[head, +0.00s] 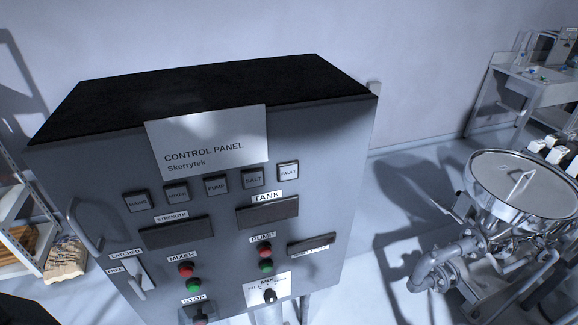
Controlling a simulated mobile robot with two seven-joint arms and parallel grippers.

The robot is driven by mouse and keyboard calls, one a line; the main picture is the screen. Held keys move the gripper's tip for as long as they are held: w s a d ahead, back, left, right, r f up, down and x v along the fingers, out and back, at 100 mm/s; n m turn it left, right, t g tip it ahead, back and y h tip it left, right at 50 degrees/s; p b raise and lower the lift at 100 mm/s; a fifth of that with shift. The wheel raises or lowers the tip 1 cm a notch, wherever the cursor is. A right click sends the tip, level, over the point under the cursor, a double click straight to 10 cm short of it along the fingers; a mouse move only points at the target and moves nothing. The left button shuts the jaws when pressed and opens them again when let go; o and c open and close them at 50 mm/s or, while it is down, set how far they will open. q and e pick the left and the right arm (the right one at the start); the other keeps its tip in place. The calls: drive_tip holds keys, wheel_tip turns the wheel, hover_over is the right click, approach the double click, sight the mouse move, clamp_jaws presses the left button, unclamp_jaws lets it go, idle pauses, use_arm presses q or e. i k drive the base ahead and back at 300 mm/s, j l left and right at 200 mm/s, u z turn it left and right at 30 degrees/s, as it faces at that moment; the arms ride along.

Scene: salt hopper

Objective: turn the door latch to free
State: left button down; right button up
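The door latch (137,284) is a small light lever on a plate at the lower left of the grey control panel cabinet (215,265). A label reading LATCHED (126,254) is above it, and a label that seems to read FREE (115,270) is to its left. The lever looks slanted; I cannot tell clearly which label it points to. A curved door handle (84,226) is higher on the left edge. The door looks closed. Neither of my grippers shows in the head view.
A steel hopper (520,185) with pipework is at the right. The floor between looks clear.

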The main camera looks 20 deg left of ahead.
sight(136, 283)
drive_tip(key=u, duration=1.6)
drive_tip(key=i+j+z, duration=0.15)
drive_tip(key=j, duration=0.25)
drive_tip(key=j+z, duration=0.2)
drive_tip(key=j, duration=0.2)
drive_tip(key=i+j+z, duration=0.15)
drive_tip(key=j, duration=0.3)
